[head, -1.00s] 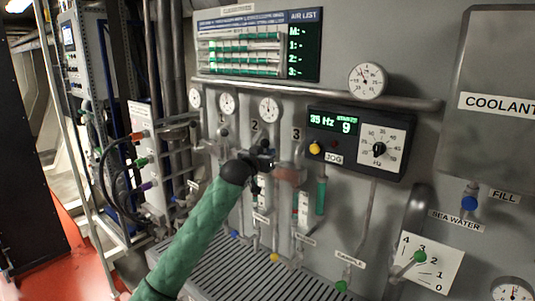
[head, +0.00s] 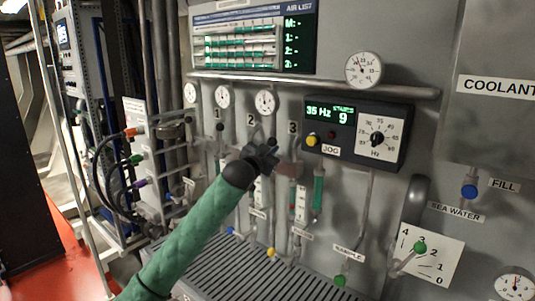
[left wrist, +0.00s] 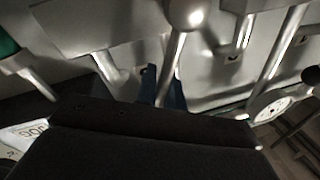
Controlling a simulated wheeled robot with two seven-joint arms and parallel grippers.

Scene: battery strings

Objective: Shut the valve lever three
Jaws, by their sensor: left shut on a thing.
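The panel shows a label 3 (head: 293,127) above the third pipe column, right of label 2. My left gripper (head: 268,156) is in front of the valves between these two columns and hides much of the lever there. In the left wrist view, my gripper's fingers (left wrist: 162,88) are closed around a metal valve lever (left wrist: 171,65) with a pale round knob (left wrist: 188,12). I cannot read from the wrist view which number this lever carries. My right gripper is in neither view.
Round gauges (head: 265,102) sit above the valves. A black control box (head: 358,135) with a dial is at the right. A horizontal pipe (head: 330,86) runs above. A slatted grate (head: 250,270) lies below. Open floor (head: 60,270) is at the left.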

